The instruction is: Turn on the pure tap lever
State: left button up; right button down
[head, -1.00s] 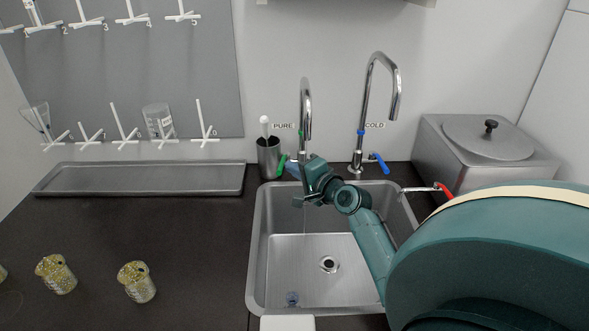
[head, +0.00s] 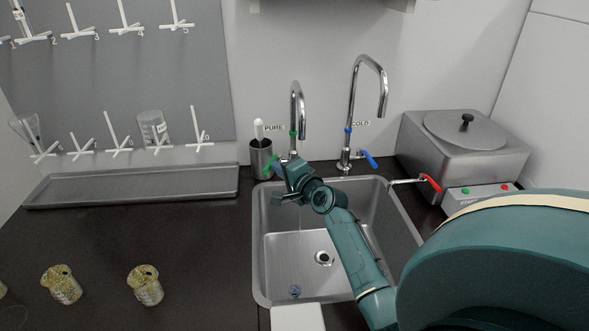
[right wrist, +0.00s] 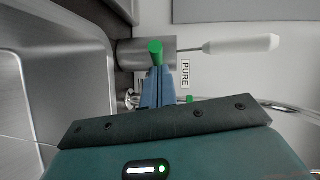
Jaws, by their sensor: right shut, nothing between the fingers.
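The pure tap (head: 295,112) is a curved chrome spout with a green ring, behind the sink's left part, beside the PURE label (head: 273,128). Its green lever (head: 270,164) points left from the tap's base, next to the metal cup. It also shows in the right wrist view (right wrist: 155,50). My right gripper (head: 277,169) is shut and empty, its blue fingertips right at the lever; touching or just apart is hard to tell. The fingers show closed together in the right wrist view (right wrist: 157,82). A thin streak and a bluish spot (head: 295,292) show in the sink, perhaps running water. My left gripper is not in view.
The metal cup (head: 260,160) with a white-handled tool stands close left of the lever. The cold tap (head: 351,120) with a blue lever is to the right. A flat tray (head: 130,185) lies left.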

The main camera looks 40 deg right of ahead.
aim_at(266, 170)
jog(key=shift+w+a+p, duration=0.55)
jog(key=shift+w+a, duration=0.2)
jog(key=shift+a, duration=0.1)
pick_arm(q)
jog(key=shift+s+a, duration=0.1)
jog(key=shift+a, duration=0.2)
pick_arm(e)
jog(key=shift+w+a, duration=0.55)
jog(key=shift+w, duration=0.1)
pick_arm(q)
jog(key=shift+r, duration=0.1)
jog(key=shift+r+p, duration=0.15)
jog(key=shift+p, duration=0.15)
